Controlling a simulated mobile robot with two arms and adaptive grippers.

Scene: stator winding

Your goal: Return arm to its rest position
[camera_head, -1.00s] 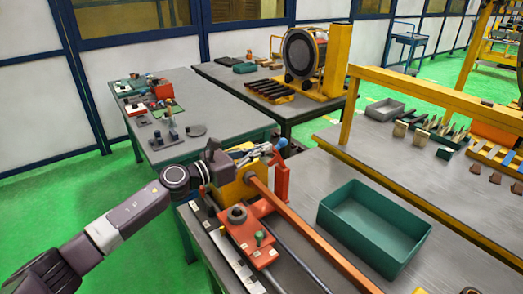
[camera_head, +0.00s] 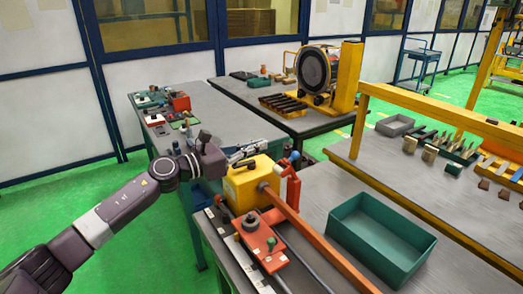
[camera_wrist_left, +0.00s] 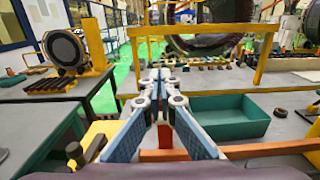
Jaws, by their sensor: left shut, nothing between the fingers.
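My left arm (camera_head: 120,212) reaches in from the left in the head view. Its left gripper (camera_head: 262,149) hangs above and just behind the yellow block (camera_head: 250,183) of the winding fixture. In the left wrist view the fingers (camera_wrist_left: 160,78) meet at their tips with nothing between them. The yellow block also shows at the lower left of the wrist view (camera_wrist_left: 98,132), beside the fingers. My right gripper is not in view.
An orange bar (camera_head: 315,240) and red plate (camera_head: 259,243) extend from the fixture. A green bin (camera_head: 383,236) stands to its right. A yellow rail (camera_head: 440,106) crosses the table. Another table (camera_head: 230,128) lies behind the gripper. Green floor is clear at left.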

